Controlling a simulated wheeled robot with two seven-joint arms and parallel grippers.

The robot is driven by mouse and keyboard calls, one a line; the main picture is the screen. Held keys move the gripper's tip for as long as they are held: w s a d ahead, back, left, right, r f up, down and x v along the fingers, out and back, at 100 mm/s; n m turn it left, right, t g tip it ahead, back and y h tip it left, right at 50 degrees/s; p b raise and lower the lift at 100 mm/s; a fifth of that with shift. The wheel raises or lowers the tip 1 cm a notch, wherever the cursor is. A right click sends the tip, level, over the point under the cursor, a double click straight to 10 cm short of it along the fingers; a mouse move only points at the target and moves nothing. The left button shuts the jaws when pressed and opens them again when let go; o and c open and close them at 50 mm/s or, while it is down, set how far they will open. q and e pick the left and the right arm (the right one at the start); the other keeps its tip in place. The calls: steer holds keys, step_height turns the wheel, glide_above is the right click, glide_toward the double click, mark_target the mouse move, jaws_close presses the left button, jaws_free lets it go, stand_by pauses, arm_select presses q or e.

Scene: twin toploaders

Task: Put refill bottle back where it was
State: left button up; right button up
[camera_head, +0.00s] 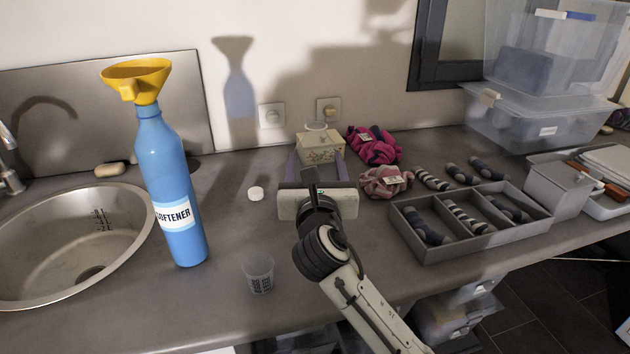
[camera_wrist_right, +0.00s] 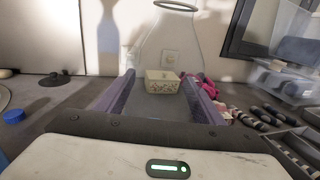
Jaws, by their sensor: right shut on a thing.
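My right gripper (camera_head: 318,183) is above the counter, in front of the small floral box. Its two purple fingers are shut on a clear, nearly invisible bottle, likely the refill bottle; its outline (camera_wrist_right: 150,52) rises between the fingers in the right wrist view. Its open round mouth (camera_head: 316,126) shows as a pale ring in the head view. It looks upright; whether its base touches the counter I cannot tell. The blue softener bottle (camera_head: 178,200) stands upright right of the sink, with a yellow funnel (camera_head: 140,78) in its top. My left gripper is not in view.
The floral box (camera_head: 321,149), scrunchies (camera_head: 375,145) and a grey sock organizer (camera_head: 470,243) are behind and right. The sink (camera_head: 75,240) is left.

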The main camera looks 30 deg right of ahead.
step_height(320, 180, down, 3)
steer(key=o, duration=1.8)
steer(key=shift+f, duration=0.15)
steer(key=b+v, duration=0.1)
steer(key=v, duration=1.1)
